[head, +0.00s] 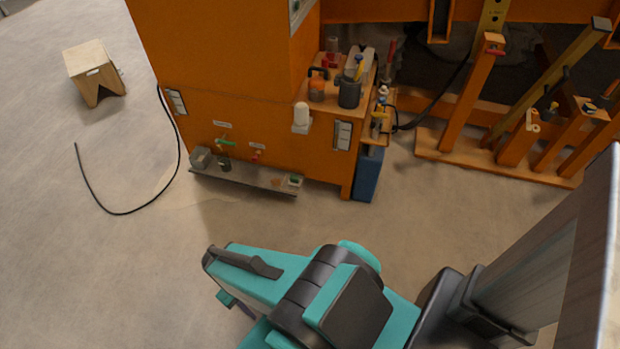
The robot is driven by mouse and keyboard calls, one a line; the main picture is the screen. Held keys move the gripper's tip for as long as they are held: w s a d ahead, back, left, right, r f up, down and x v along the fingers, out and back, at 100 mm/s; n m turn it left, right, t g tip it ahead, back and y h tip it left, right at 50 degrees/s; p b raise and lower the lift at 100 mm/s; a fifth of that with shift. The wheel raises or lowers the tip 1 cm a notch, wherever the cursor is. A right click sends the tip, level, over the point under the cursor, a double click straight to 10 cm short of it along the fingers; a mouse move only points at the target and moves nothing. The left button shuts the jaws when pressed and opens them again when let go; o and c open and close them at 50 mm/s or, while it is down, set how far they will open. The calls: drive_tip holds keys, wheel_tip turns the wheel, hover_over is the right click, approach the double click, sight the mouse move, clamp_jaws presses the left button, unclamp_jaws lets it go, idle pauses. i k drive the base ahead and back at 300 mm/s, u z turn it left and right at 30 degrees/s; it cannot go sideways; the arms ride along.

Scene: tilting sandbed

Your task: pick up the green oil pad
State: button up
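I cannot clearly make out a green oil pad. A small pale box with a green top (295,180) sits at the right end of the low grey ledge (245,178) on the orange machine; it is too small to tell whether it is the pad. A green valve-like handle (226,142) is on the machine's face above that ledge. My teal and dark arm fills the lower middle, well in front of the ledge. A small teal part at its left end may belong to my gripper (228,299); its fingers are mostly hidden, and nothing held can be made out.
The orange machine (200,60) stands at the back, with a side shelf holding a dark cup (349,92) and other tools. A blue container (368,174) stands below. A black cable (110,211) and wooden stool (92,68) are left. Floor before the ledge is clear.

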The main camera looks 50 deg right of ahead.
sight(294, 181)
drive_tip(key=u, duration=0.8)
drive_tip(key=k, duration=0.1)
drive_tip(key=z, duration=2.35)
drive_tip(key=k, duration=0.95)
drive_tip(key=u, duration=0.15)
drive_tip(key=i, duration=0.65)
drive_tip(key=z, duration=0.05)
